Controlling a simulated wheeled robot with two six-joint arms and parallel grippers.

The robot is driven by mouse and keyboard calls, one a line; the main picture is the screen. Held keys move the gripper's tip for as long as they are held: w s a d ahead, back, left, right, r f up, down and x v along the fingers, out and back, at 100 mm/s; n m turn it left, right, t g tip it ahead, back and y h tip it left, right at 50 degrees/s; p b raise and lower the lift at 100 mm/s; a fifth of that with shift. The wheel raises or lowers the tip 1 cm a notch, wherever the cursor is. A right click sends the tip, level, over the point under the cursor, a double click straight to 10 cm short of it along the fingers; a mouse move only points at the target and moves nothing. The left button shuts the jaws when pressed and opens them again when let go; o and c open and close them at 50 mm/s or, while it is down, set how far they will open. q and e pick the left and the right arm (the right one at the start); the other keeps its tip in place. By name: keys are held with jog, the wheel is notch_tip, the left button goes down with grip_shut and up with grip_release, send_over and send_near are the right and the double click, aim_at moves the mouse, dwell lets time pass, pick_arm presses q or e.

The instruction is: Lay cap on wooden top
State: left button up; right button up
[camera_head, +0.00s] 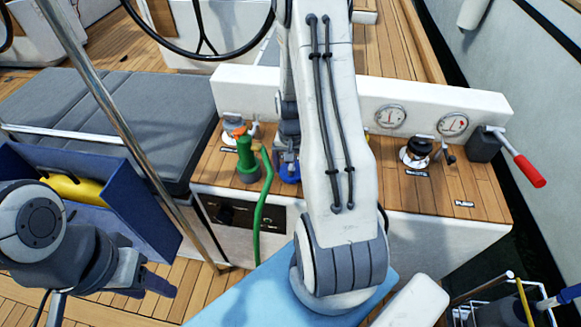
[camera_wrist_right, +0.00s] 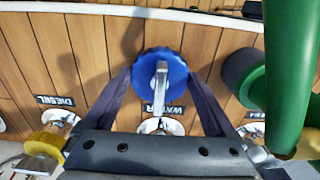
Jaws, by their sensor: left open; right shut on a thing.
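A blue cap (camera_wrist_right: 177,82) with a metal handle across its top is between the fingers of my right gripper (camera_wrist_right: 160,90), which is shut on it. In the head view the cap (camera_head: 288,172) shows just left of my right forearm, over the wooden top (camera_head: 462,190). In the wrist view it is beside the metal WATER fitting (camera_wrist_right: 160,127), with planks (camera_wrist_right: 90,40) behind. I cannot tell whether it touches the wood. My left gripper (camera_head: 150,284) is open and empty at the lower left, away from the top.
A green nozzle (camera_head: 244,155) with a hose stands left of the cap. In the wrist view a yellow cap (camera_wrist_right: 45,145) is by the DIESEL label and a green round part (camera_wrist_right: 243,75) is at right. Gauges (camera_head: 390,117) and a red-handled lever (camera_head: 528,170) are further right.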

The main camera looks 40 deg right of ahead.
jog(key=shift+f, duration=0.15)
jog(key=o, duration=1.2)
jog(key=shift+o, duration=0.2)
notch_tip(320, 180, up, 12)
jog(key=s+a+r+n, duration=0.2)
jog(key=a+r+n, duration=0.15)
jog(key=a, duration=0.65)
jog(key=s+a+r+n, duration=0.1)
jog(key=a+r+n, duration=0.3)
jog(key=a, duration=0.7)
jog(key=s+a+r+n+y, duration=0.1)
jog(key=s+a+n, duration=0.9)
jog(key=s, duration=0.3)
jog(key=shift+s+a+r+p, duration=0.2)
jog(key=shift+r+p, duration=0.1)
